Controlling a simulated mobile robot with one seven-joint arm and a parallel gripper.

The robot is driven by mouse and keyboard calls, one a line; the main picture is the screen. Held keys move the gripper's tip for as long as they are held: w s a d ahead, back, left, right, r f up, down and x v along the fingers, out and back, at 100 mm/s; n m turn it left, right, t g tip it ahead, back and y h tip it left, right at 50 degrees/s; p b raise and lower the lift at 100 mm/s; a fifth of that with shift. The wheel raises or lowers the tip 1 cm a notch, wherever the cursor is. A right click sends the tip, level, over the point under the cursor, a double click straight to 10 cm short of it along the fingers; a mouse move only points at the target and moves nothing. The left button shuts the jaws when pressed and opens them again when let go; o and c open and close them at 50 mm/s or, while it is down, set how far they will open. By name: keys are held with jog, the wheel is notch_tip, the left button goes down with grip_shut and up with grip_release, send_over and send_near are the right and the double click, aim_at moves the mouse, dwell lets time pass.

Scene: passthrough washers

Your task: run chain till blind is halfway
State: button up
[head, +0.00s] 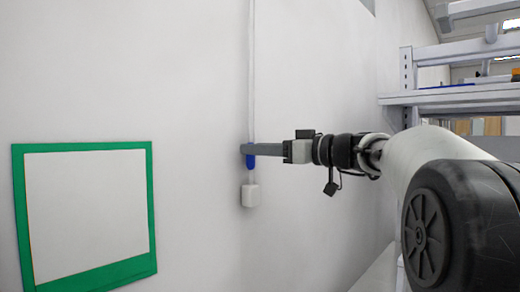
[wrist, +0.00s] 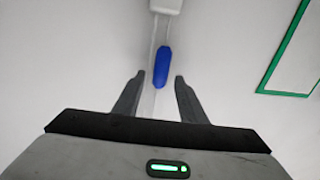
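A thin pale chain loop (head: 251,80) hangs down the white wall in the head view. A blue piece (head: 251,162) sits on it, just above a small white box (head: 250,195). My gripper (head: 246,149) reaches in from the right, its fingertips at the chain, at the top of the blue piece. In the wrist view my gripper (wrist: 159,76) is open, one finger on each side of the blue piece (wrist: 162,67), with gaps visible on both sides. Two chain strands run near the blue piece, and the white box (wrist: 165,5) is at the top edge. No blind is clearly identifiable.
A green-framed white panel (head: 150,215) is on the wall at left; its green frame (wrist: 285,55) also shows in the wrist view. A metal shelf rack (head: 450,97) stands at right behind my arm. The wall around the chain is clear.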

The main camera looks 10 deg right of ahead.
grip_shut()
notch_tip(320, 180, up, 20)
jog(key=p, duration=0.9)
jog(key=shift+r, duration=0.1)
grip_release()
jog(key=shift+d, duration=0.1)
